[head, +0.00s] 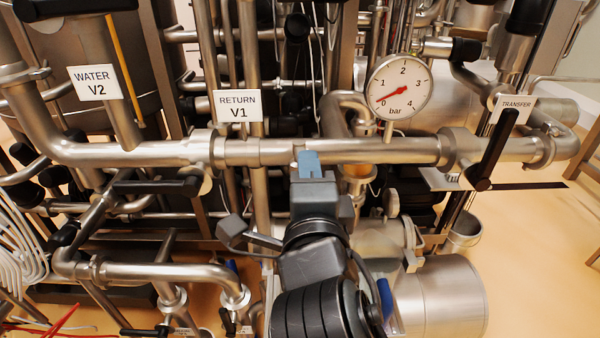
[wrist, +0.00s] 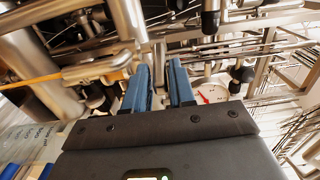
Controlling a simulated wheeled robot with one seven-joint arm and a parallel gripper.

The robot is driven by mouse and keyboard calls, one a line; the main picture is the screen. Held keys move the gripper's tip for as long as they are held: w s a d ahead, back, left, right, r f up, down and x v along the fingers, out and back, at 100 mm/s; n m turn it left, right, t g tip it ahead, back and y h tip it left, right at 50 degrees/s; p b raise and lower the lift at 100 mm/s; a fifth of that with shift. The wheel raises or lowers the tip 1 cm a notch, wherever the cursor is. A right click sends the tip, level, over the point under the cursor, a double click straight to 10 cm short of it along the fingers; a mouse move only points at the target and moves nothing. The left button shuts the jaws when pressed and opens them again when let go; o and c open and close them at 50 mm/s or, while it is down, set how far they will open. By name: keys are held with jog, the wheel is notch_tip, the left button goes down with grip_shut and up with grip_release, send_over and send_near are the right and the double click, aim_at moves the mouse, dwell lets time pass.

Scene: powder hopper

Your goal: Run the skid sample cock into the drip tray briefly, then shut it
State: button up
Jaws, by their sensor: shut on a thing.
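My gripper (head: 309,160) reaches up to the horizontal steel pipe (head: 350,150), just right of the RETURN V1 label (head: 238,106). Its blue fingers (wrist: 160,85) are shut on a small part at the pipe, with a gap between them in the wrist view. My gripper hides that part in the head view, and I cannot make out its shape or whether it is the sample cock's handle. I cannot pick out the drip tray or see any liquid running.
A bar gauge (head: 400,88) sits on the pipe to the right, its red needle low. A black lever (head: 492,150) stands by the TRANSFER label (head: 511,110). Another black lever (head: 155,187) lies below WATER V2 (head: 96,83). Pipes crowd around my arm; open floor shows at right.

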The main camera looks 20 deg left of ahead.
jog(key=shift+w+d, duration=0.3)
jog(key=shift+d, duration=0.1)
jog(key=shift+w+d, duration=0.6)
jog(key=shift+w, duration=0.1)
jog(key=shift+w+d, duration=0.4)
jog(key=shift+w, duration=0.25)
